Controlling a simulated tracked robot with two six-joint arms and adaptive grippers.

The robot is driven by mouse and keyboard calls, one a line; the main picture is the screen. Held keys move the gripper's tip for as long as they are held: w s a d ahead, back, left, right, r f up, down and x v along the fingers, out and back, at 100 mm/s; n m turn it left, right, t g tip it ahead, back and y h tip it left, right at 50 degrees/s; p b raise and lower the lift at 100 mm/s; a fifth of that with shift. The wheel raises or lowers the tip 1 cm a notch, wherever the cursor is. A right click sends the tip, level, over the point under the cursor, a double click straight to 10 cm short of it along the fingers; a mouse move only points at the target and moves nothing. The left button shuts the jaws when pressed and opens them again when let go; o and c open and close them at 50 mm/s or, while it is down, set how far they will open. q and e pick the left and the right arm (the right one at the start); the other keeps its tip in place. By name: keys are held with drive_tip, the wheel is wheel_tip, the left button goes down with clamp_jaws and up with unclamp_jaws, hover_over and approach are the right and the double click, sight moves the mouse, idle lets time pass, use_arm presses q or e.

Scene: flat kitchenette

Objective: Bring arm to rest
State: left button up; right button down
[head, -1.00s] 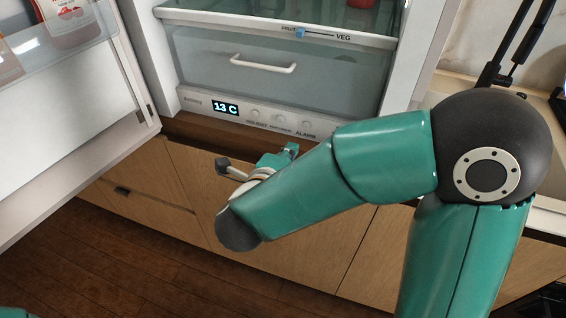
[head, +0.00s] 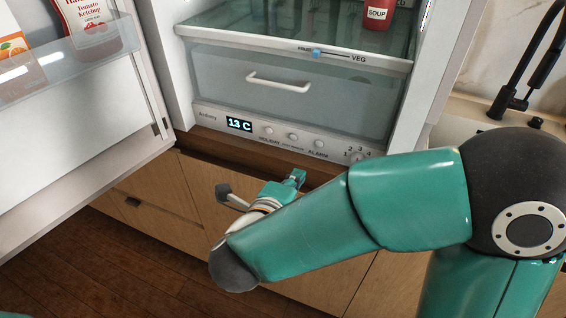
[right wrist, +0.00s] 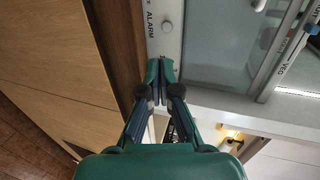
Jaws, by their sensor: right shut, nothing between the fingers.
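My right arm (head: 415,200) comes in from the right and bends at a dark elbow joint. Its forearm reaches left, and its wrist lies low in front of the wooden cabinet fronts below the fridge. My right gripper (head: 296,179) is partly hidden behind the forearm in the head view; a teal finger part shows just below the fridge's control strip. In the right wrist view the two fingers (right wrist: 160,72) meet at their tips with nothing between them, in front of the strip with the ALARM label. My left gripper is not in view.
The fridge (head: 280,88) stands open, with a drawer, a 13 C display (head: 240,124) and a soup can (head: 378,14) inside. Its door (head: 75,135) swings out at left, holding a ketchup pack (head: 92,22). A black tap (head: 530,65) stands at right. Wooden floor shows lower left.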

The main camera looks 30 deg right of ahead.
drive_tip(key=w+a+f+n+y, duration=0.2)
drive_tip(key=w+f+n+y, duration=0.15)
drive_tip(key=f+n, duration=0.55)
drive_tip(key=w+a+f+n+y, duration=0.25)
drive_tip(key=f+n+y, duration=0.25)
drive_tip(key=f, duration=0.7)
drive_tip(key=s+a+f+n+g+y, duration=0.2)
drive_tip(key=s+f+n+g+y, duration=0.1)
drive_tip(key=s+f+n, duration=0.3)
drive_tip(key=s+a+f+n+g+y+p, duration=0.1)
drive_tip(key=s+a+f+n+g+y, duration=0.2)
drive_tip(key=s+f, duration=0.8)
drive_tip(key=s+n+g, duration=0.1)
drive_tip(key=n+g, duration=0.1)
drive_tip(key=g, duration=0.1)
drive_tip(key=shift+s+f+n, duration=0.2)
drive_tip(key=shift+s+n, duration=0.15)
drive_tip(key=shift+n, duration=0.05)
drive_tip(key=shift+y, duration=0.25)
